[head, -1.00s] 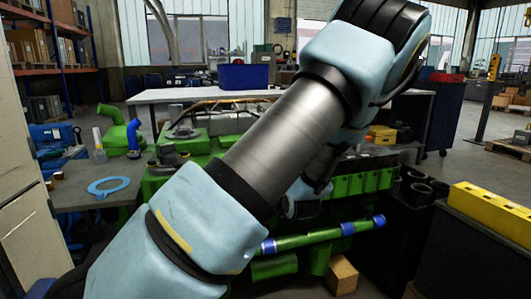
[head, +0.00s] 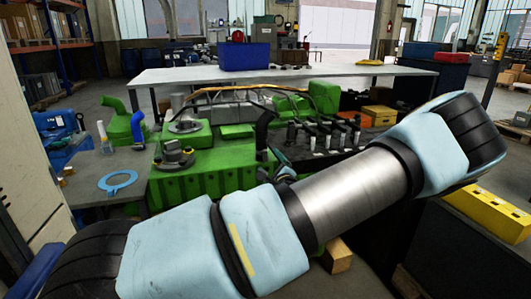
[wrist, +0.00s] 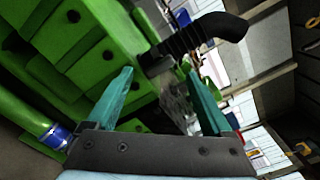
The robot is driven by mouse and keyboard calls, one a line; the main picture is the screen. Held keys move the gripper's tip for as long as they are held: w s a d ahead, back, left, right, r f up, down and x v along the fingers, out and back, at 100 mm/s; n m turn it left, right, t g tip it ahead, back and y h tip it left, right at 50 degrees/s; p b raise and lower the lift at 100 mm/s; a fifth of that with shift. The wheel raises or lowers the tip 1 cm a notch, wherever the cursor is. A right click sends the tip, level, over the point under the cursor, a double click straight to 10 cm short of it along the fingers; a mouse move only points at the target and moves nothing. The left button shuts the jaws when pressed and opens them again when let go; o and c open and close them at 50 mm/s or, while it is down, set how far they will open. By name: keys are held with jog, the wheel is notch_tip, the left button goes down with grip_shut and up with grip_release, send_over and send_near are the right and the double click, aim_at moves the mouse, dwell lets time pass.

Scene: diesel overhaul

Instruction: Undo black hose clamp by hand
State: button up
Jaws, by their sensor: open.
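A black elbow hose (wrist: 215,30) with a ribbed lower section stands by the green engine (wrist: 95,50) in the wrist view. In the head view the black hose (head: 264,128) rises from the engine's middle. I cannot make out a separate black clamp on it. My gripper (wrist: 160,75) is open, its two teal fingers apart and nothing between them. The ribbed section lies beyond the fingertips, and I cannot tell whether they touch it. In the head view my forearm crosses in front of the engine and hides much of its near side.
A green pipe with a blue band (wrist: 55,136) lies at the left of the wrist view. A blue ring gasket (head: 117,183) lies on the grey side bench at left. A white table (head: 190,76) with a blue bin (head: 245,56) stands behind the engine. A yellow case (head: 490,210) is at right.

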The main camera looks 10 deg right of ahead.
aim_at(266, 157)
jog(key=m+p, duration=0.1)
jog(key=m, duration=0.4)
jog(key=shift+r+p, duration=0.1)
jog(key=shift+p, duration=0.2)
jog(key=m, duration=0.3)
jog(key=m+b, duration=0.1)
jog(key=m, duration=0.1)
jog(key=shift+f, duration=0.25)
jog(key=shift+w+a+r+b, duration=0.1)
jog(key=shift+w+a+b, duration=0.1)
jog(key=shift+w, duration=1.05)
jog(key=shift+w+a+r+b, duration=0.1)
jog(key=shift+w+b, duration=0.05)
jog(key=shift+w, duration=1.1)
jog(key=shift+f, duration=0.1)
grip_shut()
